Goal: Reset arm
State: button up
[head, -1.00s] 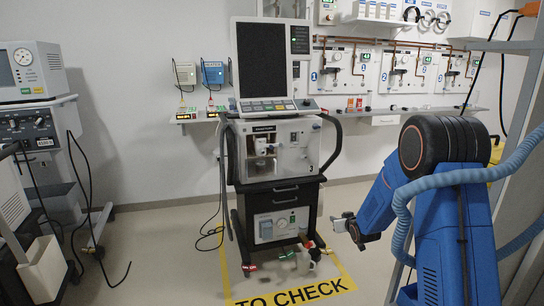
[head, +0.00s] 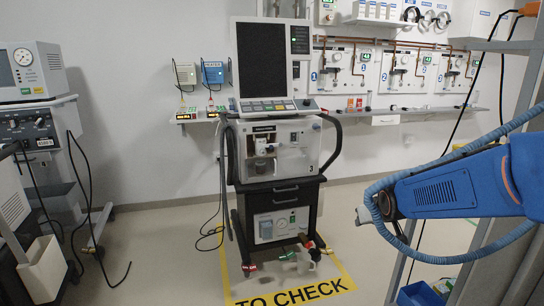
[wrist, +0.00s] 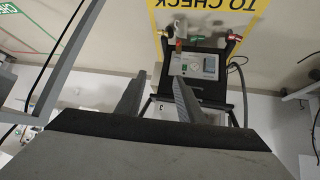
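My arm shows in blue with a light-blue hose at the right of the head view. A small grey part of my gripper (head: 362,215) pokes out past the arm's left end, right of the ventilator cart. In the wrist view both fingers of my gripper (wrist: 159,78) stand apart with nothing between them, so it is open and empty. The ventilator (head: 275,150) stands upright on its black cart in the middle of the head view, apart from my gripper. The wrist view shows the cart (wrist: 213,90) upside down beyond the fingers.
Yellow floor marking (head: 342,284) reading "TO CHECK" lies around the cart's base. Another ventilator (head: 35,70) stands at the left. A wall shelf (head: 410,112) runs behind. A grey rack post (head: 432,240) and a blue bin (head: 420,294) are close by my arm.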

jog(key=s+a+r+g, duration=0.1)
jog(key=s+g, duration=0.3)
jog(key=s, duration=3)
jog(key=shift+s+a+m, duration=0.25)
jog(key=shift+a+m, duration=0.15)
